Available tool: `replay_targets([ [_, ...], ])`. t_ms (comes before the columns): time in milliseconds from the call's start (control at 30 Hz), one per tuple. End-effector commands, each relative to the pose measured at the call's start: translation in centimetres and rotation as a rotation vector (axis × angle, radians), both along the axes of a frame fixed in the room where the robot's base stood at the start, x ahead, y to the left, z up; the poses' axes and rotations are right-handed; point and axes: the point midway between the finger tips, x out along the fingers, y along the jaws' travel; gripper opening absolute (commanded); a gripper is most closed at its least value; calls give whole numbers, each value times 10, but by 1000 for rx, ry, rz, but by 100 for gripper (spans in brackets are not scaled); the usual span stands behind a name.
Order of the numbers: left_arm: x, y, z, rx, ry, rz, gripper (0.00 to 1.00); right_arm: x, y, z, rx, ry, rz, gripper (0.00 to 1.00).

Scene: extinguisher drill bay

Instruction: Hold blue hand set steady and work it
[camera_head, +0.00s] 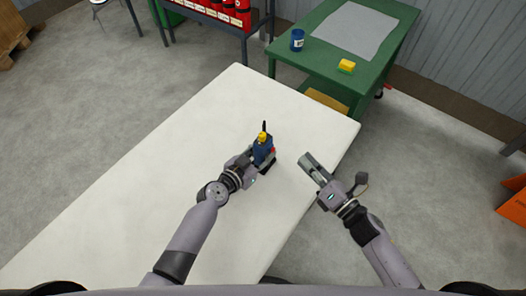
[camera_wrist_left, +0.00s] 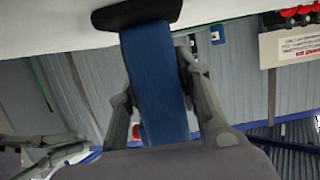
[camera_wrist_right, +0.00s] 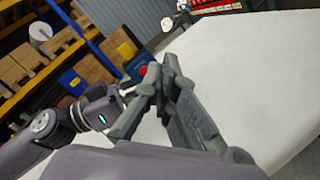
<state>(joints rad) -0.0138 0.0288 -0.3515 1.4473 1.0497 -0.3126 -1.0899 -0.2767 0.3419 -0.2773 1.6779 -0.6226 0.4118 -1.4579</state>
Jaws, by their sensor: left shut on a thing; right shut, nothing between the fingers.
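The blue hand set (camera_head: 263,152), with a yellow top part and a black aerial, stands upright over the white table. My left gripper (camera_head: 256,163) is shut on its lower body from the left. In the left wrist view the blue body (camera_wrist_left: 158,75) runs between the two fingers, with a black end piece (camera_wrist_left: 137,14) beyond them. My right gripper (camera_head: 306,158) is shut and empty, a short way right of the hand set and apart from it. In the right wrist view its closed fingertips (camera_wrist_right: 165,70) partly cover the hand set (camera_wrist_right: 138,66).
The white table (camera_head: 150,180) is otherwise clear. Behind it stands a green bench (camera_head: 290,52) with a blue can (camera_head: 297,40), a yellow block (camera_head: 346,66) and a grey mat (camera_head: 355,30). A rack of red extinguishers (camera_head: 240,12) is at the back. Orange panels (camera_head: 514,210) stand far right.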

Motion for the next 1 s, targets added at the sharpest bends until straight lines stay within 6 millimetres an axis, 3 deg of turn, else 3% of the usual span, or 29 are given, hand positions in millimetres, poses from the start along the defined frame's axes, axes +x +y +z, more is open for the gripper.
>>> replay_targets([
  [300,0,0,-1,1,1,0,0,-4,-7,-4,797,543,-284,0],
  [600,0,0,-1,1,1,0,0,-21,-13,-18,1418,864,-497,0],
  [800,0,0,-1,1,1,0,0,-26,-13,-21,1576,931,-549,0],
  [1000,0,0,-1,1,1,0,0,-17,0,-21,1591,935,-552,0],
])
